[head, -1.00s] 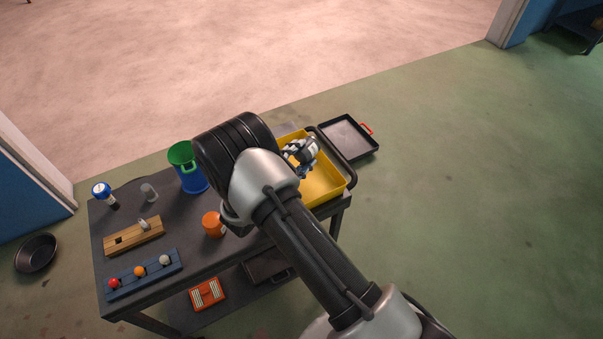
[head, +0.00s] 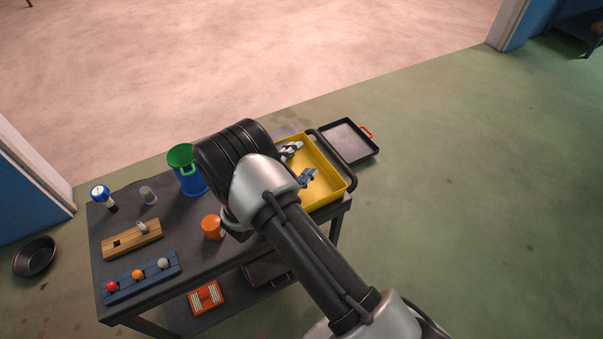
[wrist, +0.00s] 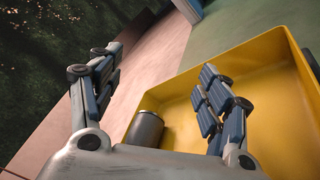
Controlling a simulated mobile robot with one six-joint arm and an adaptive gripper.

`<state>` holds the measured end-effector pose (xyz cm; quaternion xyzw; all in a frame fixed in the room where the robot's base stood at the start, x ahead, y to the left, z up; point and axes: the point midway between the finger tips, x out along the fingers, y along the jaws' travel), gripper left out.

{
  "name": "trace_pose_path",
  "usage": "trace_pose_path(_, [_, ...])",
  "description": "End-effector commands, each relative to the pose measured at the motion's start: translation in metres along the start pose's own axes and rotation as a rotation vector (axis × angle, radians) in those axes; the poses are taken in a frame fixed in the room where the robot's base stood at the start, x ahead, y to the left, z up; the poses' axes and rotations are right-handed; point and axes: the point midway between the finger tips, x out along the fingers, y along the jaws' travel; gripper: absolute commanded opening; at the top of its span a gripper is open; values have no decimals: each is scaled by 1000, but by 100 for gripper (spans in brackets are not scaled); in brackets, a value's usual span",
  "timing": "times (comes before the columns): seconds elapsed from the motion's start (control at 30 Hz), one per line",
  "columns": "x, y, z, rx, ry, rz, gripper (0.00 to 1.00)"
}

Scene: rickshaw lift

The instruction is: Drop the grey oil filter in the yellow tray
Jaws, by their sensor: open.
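The yellow tray (head: 326,188) sits at the right end of the dark table; it also fills much of the wrist view (wrist: 260,65). My gripper (head: 299,163) is over the tray, its fingers spread wide apart with nothing clamped between them. A dark grey cylinder with a lighter end, which looks like the grey oil filter (wrist: 145,128), shows between the fingers (wrist: 160,65) in the wrist view, at the tray's corner. It appears to lie inside the tray; its lower part is hidden by my gripper. In the head view I cannot make it out.
A blue bin with a green rim (head: 187,172), an orange cup (head: 211,227), a small grey cylinder (head: 149,195), a wooden block (head: 132,238) and a blue rack with balls (head: 140,277) stand left on the table. A black tray (head: 348,142) lies beyond the yellow one.

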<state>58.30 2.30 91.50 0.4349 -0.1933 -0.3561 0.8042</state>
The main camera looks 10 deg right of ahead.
Motion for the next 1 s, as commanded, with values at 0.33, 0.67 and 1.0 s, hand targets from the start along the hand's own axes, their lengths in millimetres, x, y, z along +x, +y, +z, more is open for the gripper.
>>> trace_pose_path(0.33, [0, 31, 20, 4, -1, 1, 70])
trace_pose_path(0.67, [0, 77, 50, 3, 0, 0, 70])
trace_pose_path(1.0, [0, 84, 55, -1, 0, 0, 70])
